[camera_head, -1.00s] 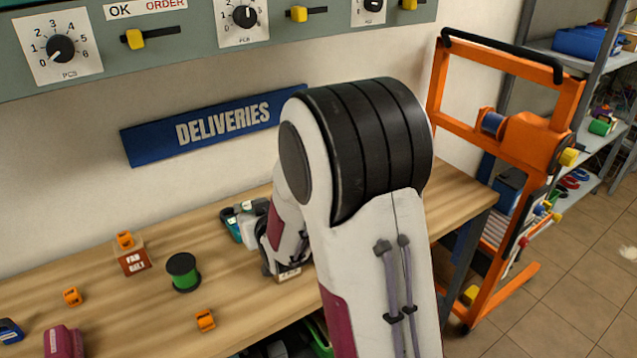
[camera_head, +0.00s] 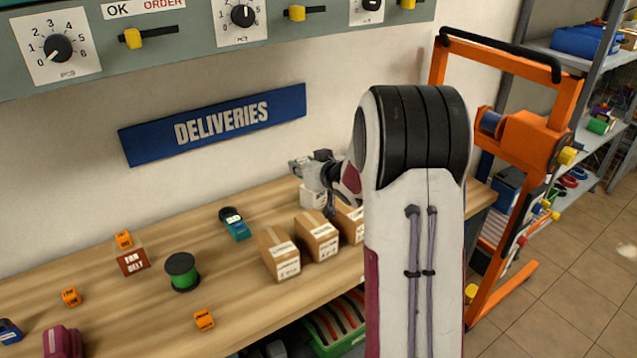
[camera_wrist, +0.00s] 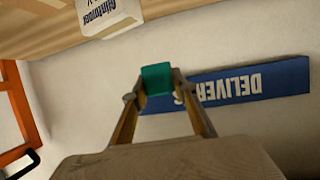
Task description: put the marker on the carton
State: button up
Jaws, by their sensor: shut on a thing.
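My gripper (camera_wrist: 160,84) is shut on a teal block-like thing (camera_wrist: 157,78), which seems to be the marker; only one end of it shows. In the head view, my gripper (camera_head: 306,172) is above the back of the bench, with the teal piece (camera_head: 297,167) at its tip, close to the wall. Three brown cartons with white labels stand in a row in front of and below it: a left one (camera_head: 279,255), a middle one (camera_head: 317,237) and a right one (camera_head: 350,221), partly hidden by my arm. The held thing is apart from these cartons.
A white box (camera_head: 312,195) stands behind the cartons, near my gripper; a printed white box (camera_wrist: 107,16) shows in the wrist view. A teal-and-black device (camera_head: 234,224), green spool (camera_head: 182,272) and small orange items lie left. The DELIVERIES sign (camera_head: 213,124) hangs behind.

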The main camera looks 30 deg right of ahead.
jog(key=shift+n+y, duration=0.7)
jog(key=shift+y, duration=0.1)
jog(key=d, duration=0.1)
jog(key=w+d+r, duration=0.1)
jog(key=d, duration=0.1)
jog(key=w+d, duration=0.1)
jog(key=shift+d+r, duration=0.35)
jog(key=shift+d, duration=0.05)
jog(key=shift+s+f, duration=0.1)
jog(key=shift+f, duration=0.05)
jog(key=shift+f, duration=3)
jog(key=shift+f, duration=0.15)
jog(key=shift+f, duration=1.75)
jog(key=shift+f, duration=0.15)
